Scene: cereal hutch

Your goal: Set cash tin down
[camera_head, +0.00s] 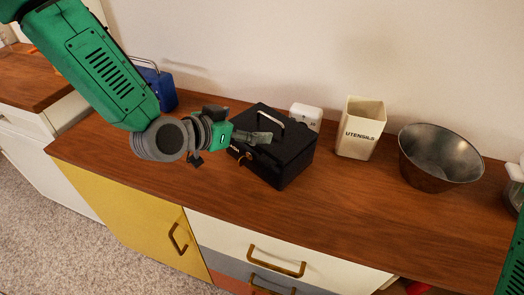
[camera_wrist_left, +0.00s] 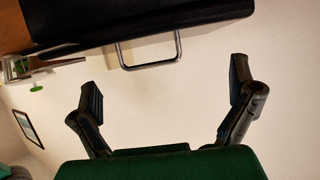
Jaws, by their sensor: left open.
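The cash tin (camera_head: 291,163), a black box with a silver handle on its lid, sits on the wooden counter (camera_head: 330,215). In the left wrist view the tin's dark body (camera_wrist_left: 130,20) fills the top edge, with its silver handle (camera_wrist_left: 150,52) standing out from it. My left gripper (camera_head: 258,137) is at the left side of the tin, overlapping its lid in the head view. Its two fingers are spread (camera_wrist_left: 165,95) with nothing between them, and the handle is apart from them. The tin's left side is partly hidden by my gripper. My right gripper is not visible.
A blue case (camera_head: 162,88) stands behind my left arm. A small white box (camera_head: 306,116), a cream utensils holder (camera_head: 360,130) and a metal bowl (camera_head: 440,160) stand to the right of the tin. The counter front right of the tin is clear. The wall is close behind.

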